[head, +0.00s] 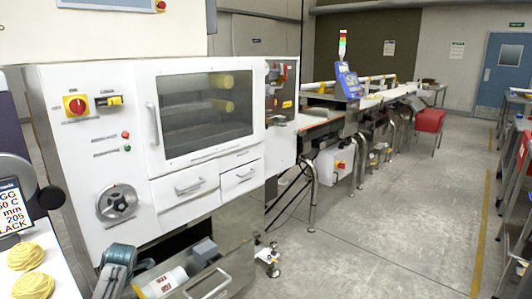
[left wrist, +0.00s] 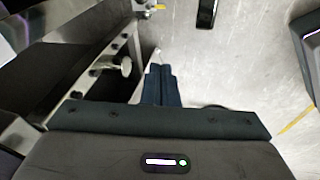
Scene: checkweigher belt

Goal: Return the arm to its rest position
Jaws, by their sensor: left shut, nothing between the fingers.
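My left gripper (left wrist: 160,72) shows in the left wrist view, with its two dark fingers together and nothing between them. It is over the grey floor, to the right of a metal machine frame (left wrist: 85,82). I cannot clearly make out the left gripper in the head view. My right gripper is in neither view.
A white machine (head: 70,140) with a window and drawers fills the left of the head view. A conveyor line (head: 315,120) runs back. The floor (head: 390,230) at right is clear.

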